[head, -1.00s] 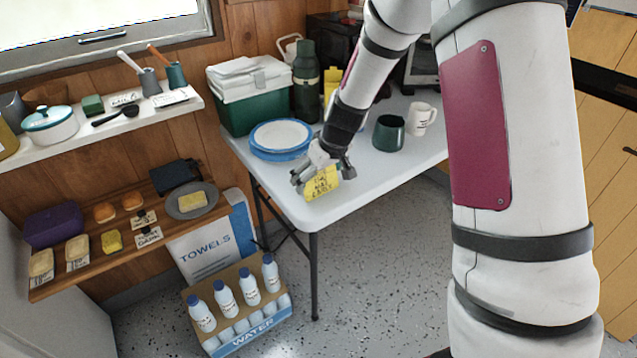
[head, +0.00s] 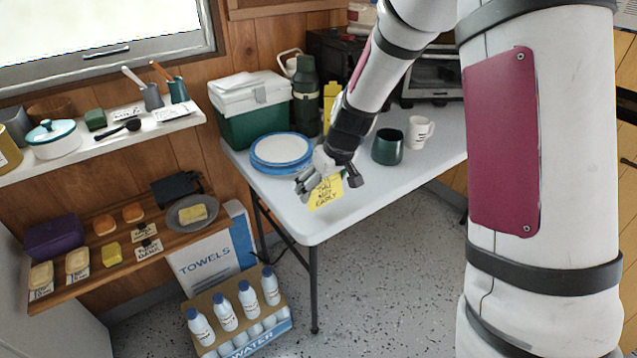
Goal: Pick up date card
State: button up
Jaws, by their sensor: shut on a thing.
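The date card (head: 326,194) is a small yellow card with dark handwriting. It shows in the head view near the front left part of the white table. My gripper (head: 328,186) is around its upper part, with a finger to either side, and is shut on it. The card hangs below the fingers and faces the camera. Its upper edge is partly hidden by the gripper. I cannot tell how large the gap between its lower edge and the table (head: 370,188) is.
Blue-rimmed plates (head: 281,152) are close to the left of my gripper. A dark green mug (head: 388,147) and a white mug (head: 420,132) stand to the right. Behind are a green cooler (head: 250,122) and a flask (head: 306,92). The table's front edge is clear.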

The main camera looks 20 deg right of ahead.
jog(key=s+d+r, duration=0.1)
jog(key=s, duration=1.2)
jog(key=shift+s+r+b, duration=0.15)
jog(key=shift+s+b, duration=0.05)
jog(key=shift+b, duration=0.1)
